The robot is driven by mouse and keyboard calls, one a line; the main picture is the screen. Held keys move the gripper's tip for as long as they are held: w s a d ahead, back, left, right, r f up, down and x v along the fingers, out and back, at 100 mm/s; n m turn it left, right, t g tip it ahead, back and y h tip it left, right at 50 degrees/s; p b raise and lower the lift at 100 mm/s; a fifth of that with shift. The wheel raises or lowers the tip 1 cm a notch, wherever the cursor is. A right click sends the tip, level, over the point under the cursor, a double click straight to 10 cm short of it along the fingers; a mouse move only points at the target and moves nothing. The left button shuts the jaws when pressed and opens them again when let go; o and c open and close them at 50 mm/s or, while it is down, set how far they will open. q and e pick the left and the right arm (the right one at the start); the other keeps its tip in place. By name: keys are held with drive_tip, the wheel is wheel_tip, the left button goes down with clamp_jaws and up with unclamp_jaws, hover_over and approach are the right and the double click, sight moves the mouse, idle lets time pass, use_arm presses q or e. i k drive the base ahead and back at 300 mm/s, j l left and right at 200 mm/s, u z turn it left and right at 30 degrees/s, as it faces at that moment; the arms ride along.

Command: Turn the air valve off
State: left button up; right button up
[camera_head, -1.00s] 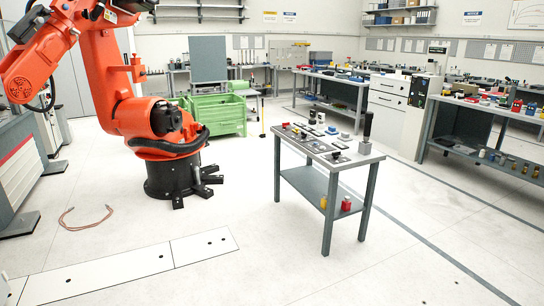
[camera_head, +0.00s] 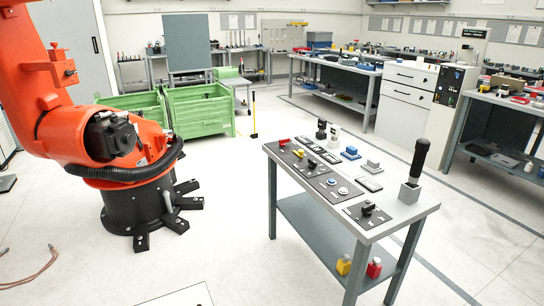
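A grey table (camera_head: 398,228) with control panels on its top stands right of centre. A red lever-like part (camera_head: 284,142) sits on the panel at its far left corner. A yellow part (camera_head: 299,153) is just nearer on the same row. A dark knob or handle (camera_head: 368,208) sits on the nearest panel. Which of these is the air valve I cannot tell, as they are small and unlabelled at this size. Neither of my grippers is in view, and nothing touches the controls.
A large orange robot arm (camera_head: 85,140) on a black base (camera_head: 135,213) stands left of the table. Green crates (camera_head: 200,110) are behind. A black-handled joystick (camera_head: 415,170) rises at the table's right end. Yellow and red bottles (camera_head: 374,267) are on its lower shelf.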

sight(282, 142)
drive_tip(key=i+j+z, duration=0.1)
drive_tip(key=i, duration=1)
